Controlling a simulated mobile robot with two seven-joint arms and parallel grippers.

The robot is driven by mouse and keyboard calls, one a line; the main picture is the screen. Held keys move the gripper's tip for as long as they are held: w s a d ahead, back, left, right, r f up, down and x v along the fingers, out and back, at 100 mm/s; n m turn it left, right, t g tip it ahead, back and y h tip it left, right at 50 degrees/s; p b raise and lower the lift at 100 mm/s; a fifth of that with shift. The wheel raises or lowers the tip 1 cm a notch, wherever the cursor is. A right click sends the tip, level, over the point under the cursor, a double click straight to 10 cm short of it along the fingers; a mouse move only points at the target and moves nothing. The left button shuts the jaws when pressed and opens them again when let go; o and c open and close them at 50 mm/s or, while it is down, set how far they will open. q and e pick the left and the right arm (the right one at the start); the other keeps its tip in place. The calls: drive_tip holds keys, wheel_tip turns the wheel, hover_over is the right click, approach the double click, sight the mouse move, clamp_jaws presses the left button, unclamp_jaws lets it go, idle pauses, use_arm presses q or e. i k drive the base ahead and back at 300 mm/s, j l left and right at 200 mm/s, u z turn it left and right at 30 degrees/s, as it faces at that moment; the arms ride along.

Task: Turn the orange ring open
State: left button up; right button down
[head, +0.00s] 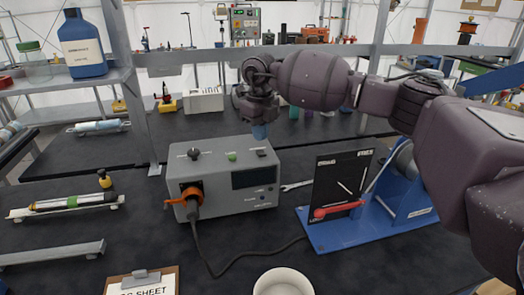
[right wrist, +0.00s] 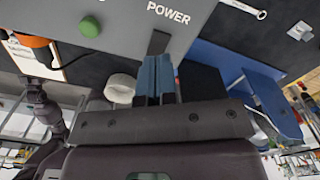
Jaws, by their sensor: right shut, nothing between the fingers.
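The orange ring (head: 188,198) sits on the left of the front face of a grey box (head: 230,178), around a dark connector with a cable. It also shows in the right wrist view (right wrist: 30,41), at the top left edge. My right gripper (head: 259,131) points down at the right part of the box top, close to a small dark switch (head: 261,152). In the right wrist view its blue fingers (right wrist: 157,62) are together and empty, beside the POWER label. The ring is left of and below this gripper. My left gripper does not show clearly in either view.
A blue stand with a black panel (head: 338,185) and red handle is right of the box. A clipboard (head: 140,281) lies in front. A syringe-like tube (head: 65,203) is at left.

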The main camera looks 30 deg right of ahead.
sight(189, 191)
drive_tip(key=k, duration=1)
